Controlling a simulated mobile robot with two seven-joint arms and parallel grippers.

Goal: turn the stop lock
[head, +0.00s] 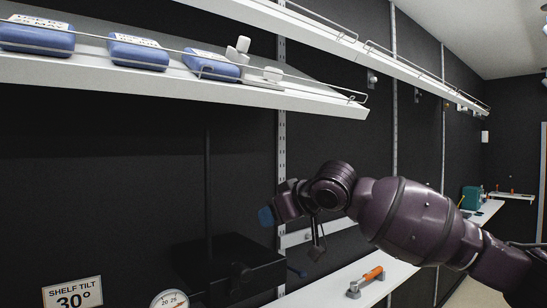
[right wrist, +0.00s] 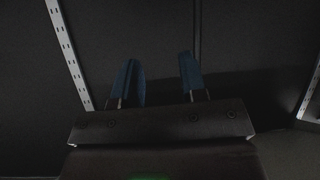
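No part in view is labelled as the stop lock, so I cannot tell for sure which it is. A dark box-like unit (head: 222,262) with an upright post (head: 207,185) stands at the lower middle of the head view. A small black knob (head: 240,273) is on its front, and a small dark lever end (head: 297,272) shows at its right. My right gripper (head: 267,216) is in the air above and right of the post unit, apart from it. In the right wrist view its two blue fingers (right wrist: 160,78) are spread with nothing between them. My left gripper is not in view.
A tilted upper shelf (head: 180,84) carries blue packs (head: 137,52) and pale pieces behind a wire rail. A sign (head: 73,296) reads "SHELF TILT 30°", beside a dial (head: 170,301). An orange-handled tool (head: 368,278) is on the lower white shelf (head: 330,290).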

